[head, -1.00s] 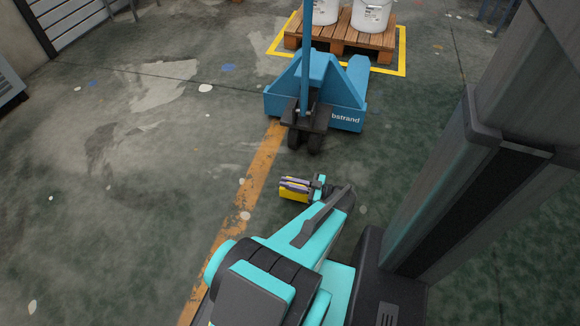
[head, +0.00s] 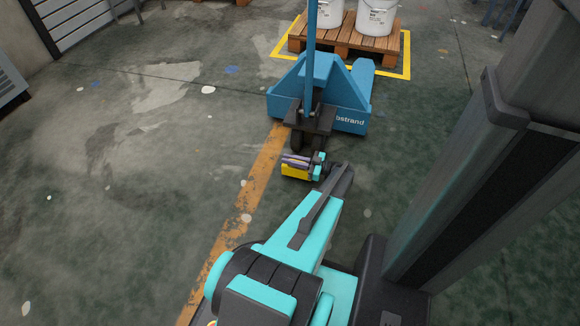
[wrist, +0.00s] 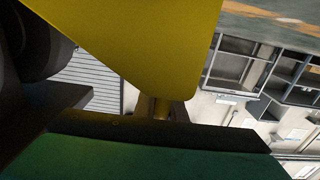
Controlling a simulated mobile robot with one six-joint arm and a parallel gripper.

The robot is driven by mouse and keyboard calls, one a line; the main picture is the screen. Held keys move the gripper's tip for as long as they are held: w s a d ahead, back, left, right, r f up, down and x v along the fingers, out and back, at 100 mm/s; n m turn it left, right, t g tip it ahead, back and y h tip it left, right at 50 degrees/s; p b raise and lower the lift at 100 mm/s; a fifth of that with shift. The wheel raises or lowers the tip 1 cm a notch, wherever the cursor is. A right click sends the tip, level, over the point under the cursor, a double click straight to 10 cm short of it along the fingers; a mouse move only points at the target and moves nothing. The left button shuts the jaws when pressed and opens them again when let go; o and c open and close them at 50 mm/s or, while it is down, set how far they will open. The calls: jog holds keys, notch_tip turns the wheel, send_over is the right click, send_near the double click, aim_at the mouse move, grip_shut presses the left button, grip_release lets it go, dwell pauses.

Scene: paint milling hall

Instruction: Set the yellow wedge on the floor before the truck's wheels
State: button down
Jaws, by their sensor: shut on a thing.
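The blue pallet truck (head: 320,92) stands upper centre in the head view, its dark wheels (head: 298,140) on the floor at its near end. My gripper (head: 303,162) is shut on the yellow wedge (head: 294,173), just on the near side of the wheels. A small gap seems to part wedge and wheels. I cannot tell whether the wedge touches the floor. In the wrist view the yellow wedge (wrist: 150,35) fills the top middle, close to the lens. Dark rounded shapes, likely the wheels (wrist: 42,42), show at the left.
A wooden pallet (head: 345,47) with white buckets (head: 376,16) stands behind the truck inside a yellow floor outline. A worn orange line (head: 250,190) runs along the floor towards the wheels. The floor to the left is open.

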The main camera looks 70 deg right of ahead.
dwell(0.3)
jog(key=shift+f+b, duration=0.9)
jog(key=shift+f, duration=0.8)
jog(key=shift+f, duration=0.15)
jog(key=c, duration=1.8)
grip_release()
jog(key=shift+s, duration=0.2)
jog(key=s+p, duration=0.1)
jog(key=s, duration=0.3)
jog(key=s+p, duration=0.1)
jog(key=s, duration=0.2)
jog(key=s+p, duration=0.1)
jog(key=s, duration=0.3)
jog(key=shift+s+d+p, duration=0.3)
jog(key=shift+d+p, duration=0.05)
jog(key=shift+p, duration=0.05)
